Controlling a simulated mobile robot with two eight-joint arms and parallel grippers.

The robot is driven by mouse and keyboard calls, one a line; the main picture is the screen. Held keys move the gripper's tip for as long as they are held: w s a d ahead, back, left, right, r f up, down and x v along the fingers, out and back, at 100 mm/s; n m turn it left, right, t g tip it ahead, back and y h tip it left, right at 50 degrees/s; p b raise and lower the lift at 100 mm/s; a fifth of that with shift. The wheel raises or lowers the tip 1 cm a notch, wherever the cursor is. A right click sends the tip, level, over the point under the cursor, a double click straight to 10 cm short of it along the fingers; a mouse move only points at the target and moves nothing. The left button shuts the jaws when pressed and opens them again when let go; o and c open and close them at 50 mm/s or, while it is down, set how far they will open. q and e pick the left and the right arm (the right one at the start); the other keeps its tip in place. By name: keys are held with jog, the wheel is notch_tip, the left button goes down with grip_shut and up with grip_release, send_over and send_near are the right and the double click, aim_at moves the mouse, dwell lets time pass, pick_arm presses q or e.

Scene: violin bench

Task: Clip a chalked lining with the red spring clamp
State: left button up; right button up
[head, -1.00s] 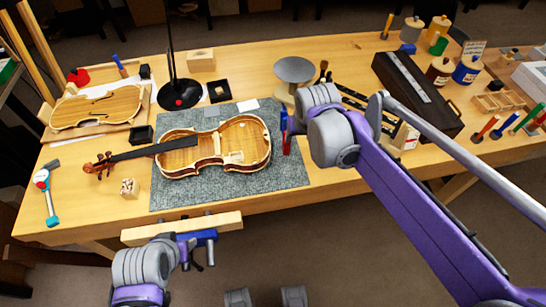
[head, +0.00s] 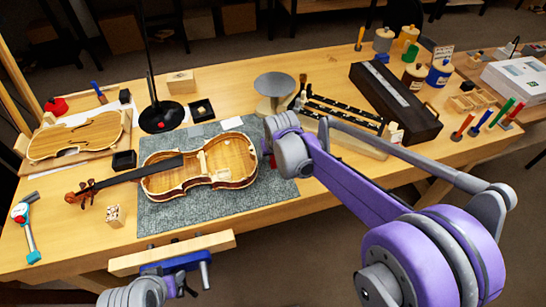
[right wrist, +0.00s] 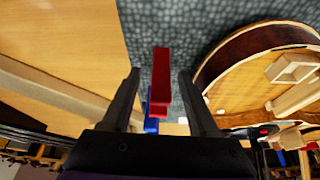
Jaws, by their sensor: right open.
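A red piece (right wrist: 161,75), which looks like the red spring clamp, stands between the spread fingers of my right gripper (right wrist: 163,90) in the right wrist view, with a blue part (right wrist: 152,124) nearer the palm. The fingers appear apart from it. In the head view my right gripper (head: 268,150) is just right of the violin body (head: 240,180), mostly hidden by my wrist. The violin lies open on the grey mat (head: 170,216), its inner rim linings showing. I cannot make out chalk on them. My left gripper (head: 180,287) is low at the front by the vise, its fingers unclear.
A wooden vise (head: 172,252) sticks out at the bench front. A round grey stand (head: 274,86), a rack of dark tools (head: 340,112) and a long dark case (head: 395,100) stand behind my right arm. Another violin plate (head: 75,136) lies at left.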

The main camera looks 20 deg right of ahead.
jog(key=shift+x, duration=0.8)
grip_shut()
